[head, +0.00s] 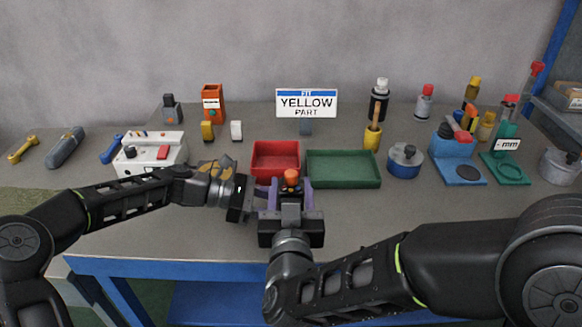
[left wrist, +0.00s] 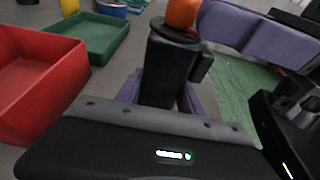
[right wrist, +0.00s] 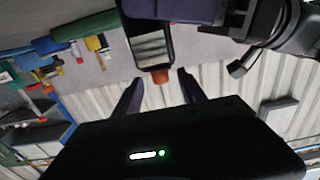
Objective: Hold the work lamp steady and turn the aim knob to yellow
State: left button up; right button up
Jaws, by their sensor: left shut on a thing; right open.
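The work lamp shows in the left wrist view as a dark upright body (left wrist: 168,68) with an orange aim knob (left wrist: 182,12) on top. My left gripper (left wrist: 160,92) is shut on the lamp body, with purple fingers on either side of it. In the head view the orange knob (head: 291,176) shows between the raised fingers of my right gripper (head: 290,185), which is open. In the right wrist view the knob (right wrist: 160,76) lies near the gap between the open fingertips. The right gripper hides most of the lamp in the head view.
A red tray (head: 275,173) and a green tray (head: 343,184) lie just behind the grippers. A sign (head: 306,103) reads "FIT YELLOW PART". A white box (head: 150,170) stands left, and a blue holder (head: 452,145) stands right. The front strip of the bench is mostly clear.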

jog(key=w, duration=0.6)
jog(key=shift+w, duration=0.4)
grip_shut()
